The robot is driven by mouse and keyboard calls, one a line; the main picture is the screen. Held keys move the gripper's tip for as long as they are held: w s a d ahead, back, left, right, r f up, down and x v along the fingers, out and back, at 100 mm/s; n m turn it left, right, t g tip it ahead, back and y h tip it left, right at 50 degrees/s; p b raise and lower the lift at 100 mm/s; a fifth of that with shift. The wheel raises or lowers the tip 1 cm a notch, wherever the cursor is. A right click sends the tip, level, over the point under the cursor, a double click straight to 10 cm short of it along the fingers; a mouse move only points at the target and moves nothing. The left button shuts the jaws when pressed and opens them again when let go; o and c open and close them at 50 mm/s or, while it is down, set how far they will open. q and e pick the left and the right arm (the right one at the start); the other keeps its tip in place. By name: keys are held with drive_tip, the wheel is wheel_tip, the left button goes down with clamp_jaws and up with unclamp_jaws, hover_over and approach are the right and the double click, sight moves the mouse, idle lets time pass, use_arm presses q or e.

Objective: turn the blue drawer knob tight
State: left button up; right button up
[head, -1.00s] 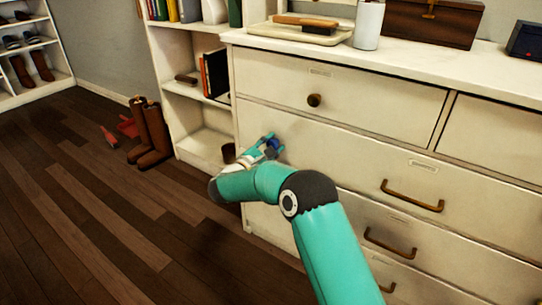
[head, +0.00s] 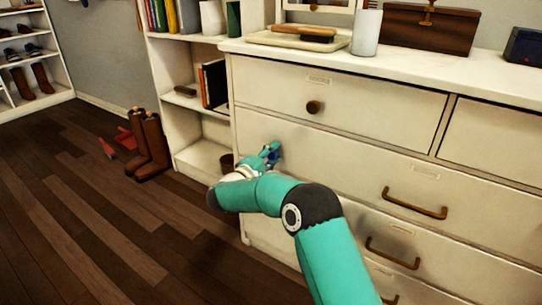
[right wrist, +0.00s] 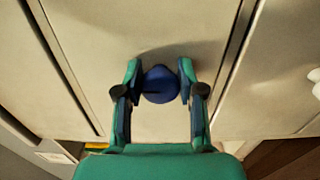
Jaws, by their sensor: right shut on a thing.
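The blue knob (right wrist: 160,84) sits on the cream front of the second drawer, near its left end. My right gripper (right wrist: 158,82) is shut on it, with one finger on each side of the knob in the right wrist view. In the head view my right gripper (head: 271,152) is at the drawer front (head: 330,165), and the knob is mostly hidden by the fingers. Whether the knob sits flush with the drawer cannot be told. My left gripper is not in view.
A brown round knob (head: 314,107) is on the drawer above. A brass handle (head: 414,203) is to the right, with more below. An open shelf (head: 200,155) stands left of the dresser.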

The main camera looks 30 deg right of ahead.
drive_tip(key=shift+f+m, duration=0.2)
drive_tip(key=shift+m, duration=0.1)
drive_tip(key=o, duration=1.1)
drive_tip(key=shift+o, duration=0.2)
drive_tip(key=shift+w, duration=0.1)
drive_tip(key=shift+r, duration=0.1)
drive_tip(key=v, duration=1.2)
drive_tip(key=shift+f, duration=0.25)
